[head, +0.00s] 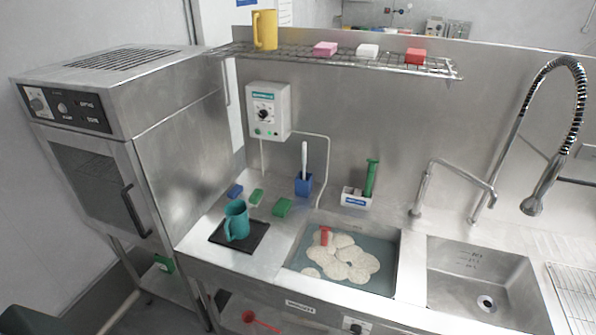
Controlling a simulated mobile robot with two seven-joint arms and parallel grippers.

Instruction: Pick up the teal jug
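The teal jug (237,222) stands upright on a black mat (257,241) at the left end of the steel counter. Its handle side faces the front. Nothing is holding it. Neither my left nor my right gripper is in view.
Green and blue blocks lie behind the jug, with a blue holder (303,186) to the right. A basin (385,262) of foamy water and a sink (470,262) with a tall spray tap (545,190) are further right. A steel oven (130,140) stands left. A wire shelf (440,66) with a yellow jug (264,30) hangs above.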

